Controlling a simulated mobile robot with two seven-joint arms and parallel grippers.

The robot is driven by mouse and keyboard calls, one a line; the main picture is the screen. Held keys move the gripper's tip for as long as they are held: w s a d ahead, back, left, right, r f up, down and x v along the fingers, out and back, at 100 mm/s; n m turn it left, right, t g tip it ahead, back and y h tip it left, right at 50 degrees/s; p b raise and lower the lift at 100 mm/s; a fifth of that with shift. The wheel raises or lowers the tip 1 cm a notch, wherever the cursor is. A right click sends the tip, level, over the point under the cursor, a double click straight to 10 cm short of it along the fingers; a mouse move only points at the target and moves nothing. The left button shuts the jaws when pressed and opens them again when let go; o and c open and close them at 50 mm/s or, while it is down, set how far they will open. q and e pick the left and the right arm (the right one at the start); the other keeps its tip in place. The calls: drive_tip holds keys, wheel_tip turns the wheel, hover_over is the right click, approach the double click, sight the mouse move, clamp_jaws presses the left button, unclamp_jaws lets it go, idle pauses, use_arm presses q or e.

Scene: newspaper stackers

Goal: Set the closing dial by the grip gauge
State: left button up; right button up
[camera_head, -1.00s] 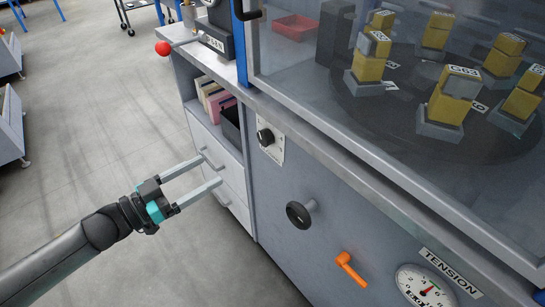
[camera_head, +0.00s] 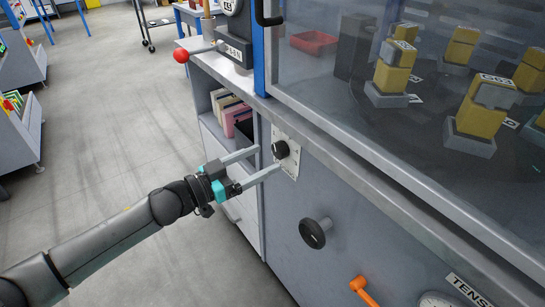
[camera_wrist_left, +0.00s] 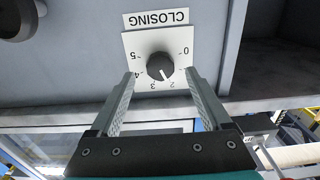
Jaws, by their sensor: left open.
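The closing dial (camera_head: 281,149) is a black round knob on a white plate on the grey cabinet front. In the left wrist view the dial (camera_wrist_left: 160,66) sits under a CLOSING label (camera_wrist_left: 156,19), which appears upside down. Its scale runs 0 to 5, and its white mark points near 2. My left gripper (camera_head: 268,158) is open, with its fingers straddling the dial at its near side. In the wrist view the gripper (camera_wrist_left: 160,74) shows one finger on each side of the knob; I cannot tell whether they touch it. I see no gauge labelled grip. My right gripper is out of view.
A black round knob (camera_head: 315,233) and an orange lever (camera_head: 363,291) stick out below. A mostly cut-off gauge (camera_head: 437,300) sits by the TENSION label. Yellow blocks stand behind the glass. A red-balled lever (camera_head: 181,56) is at the upper left. Open floor lies left.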

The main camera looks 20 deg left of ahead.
sight(276, 152)
use_arm(q)
drive_tip(key=shift+b+x, duration=0.45)
drive_tip(key=shift+x, duration=1.5)
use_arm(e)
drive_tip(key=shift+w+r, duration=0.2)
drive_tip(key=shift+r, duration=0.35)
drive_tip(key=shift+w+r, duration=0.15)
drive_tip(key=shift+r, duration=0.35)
use_arm(q)
clamp_jaws()
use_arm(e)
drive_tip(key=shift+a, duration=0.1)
